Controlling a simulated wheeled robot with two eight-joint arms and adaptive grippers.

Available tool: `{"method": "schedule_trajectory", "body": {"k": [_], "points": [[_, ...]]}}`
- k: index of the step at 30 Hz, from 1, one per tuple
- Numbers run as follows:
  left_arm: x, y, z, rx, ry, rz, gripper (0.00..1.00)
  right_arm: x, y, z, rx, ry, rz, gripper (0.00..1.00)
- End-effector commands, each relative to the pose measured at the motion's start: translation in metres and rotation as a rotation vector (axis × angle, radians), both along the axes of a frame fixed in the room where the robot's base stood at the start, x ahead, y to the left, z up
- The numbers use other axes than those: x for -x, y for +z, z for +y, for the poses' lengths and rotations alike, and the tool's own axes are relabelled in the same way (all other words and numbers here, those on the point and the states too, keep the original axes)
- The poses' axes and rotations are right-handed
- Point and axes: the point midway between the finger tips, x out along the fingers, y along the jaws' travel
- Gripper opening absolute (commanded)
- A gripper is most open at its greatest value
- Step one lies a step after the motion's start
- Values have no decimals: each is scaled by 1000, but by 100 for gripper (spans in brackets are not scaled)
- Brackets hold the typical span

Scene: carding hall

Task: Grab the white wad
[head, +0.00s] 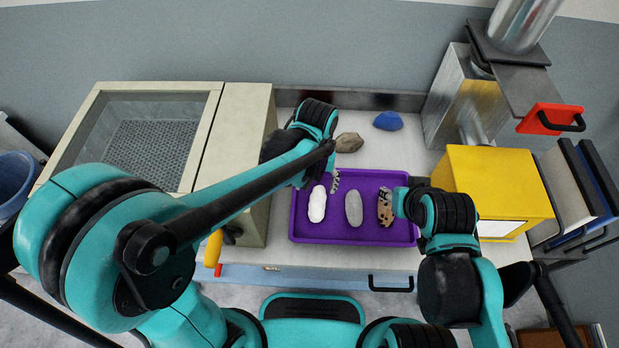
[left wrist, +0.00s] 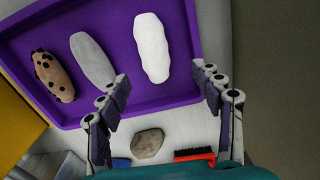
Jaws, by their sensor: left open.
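The white wad (head: 317,204) lies at the left end of a purple tray (head: 355,237), left of a grey wad (head: 354,208) and a brown wad with dark spots (head: 385,207). In the left wrist view the white wad (left wrist: 153,48) is pale and elongated. My left gripper (left wrist: 160,77) is open and empty, its fingers spread wide near the wad's end and not closed on it. In the head view my left arm covers most of that gripper.
A brown stone-like lump (head: 349,142) and a blue lump (head: 388,121) lie behind the tray. A red brush (left wrist: 194,154) shows in the left wrist view. A yellow box (head: 490,185) stands right of the tray, a cream glass-topped case (head: 232,140) left of it.

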Motion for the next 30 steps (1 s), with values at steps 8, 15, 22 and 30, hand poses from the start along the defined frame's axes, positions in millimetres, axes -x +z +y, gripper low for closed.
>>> {"method": "schedule_trajectory", "body": {"k": [8, 15, 22, 30], "points": [[0, -28, -5, -6, -1, 14, 66, 1, -9, 0, 0, 0, 1, 40], [-5, -55, -10, -5, -1, 13, 66, 1, -22, 0, 0, 0, 1, 40], [-6, -81, -11, -5, -1, 13, 66, 1, -33, 0, 0, 0, 1, 40], [-6, -80, -11, -5, -1, 13, 45, 1, -31, 0, 0, 0, 0, 40]]}}
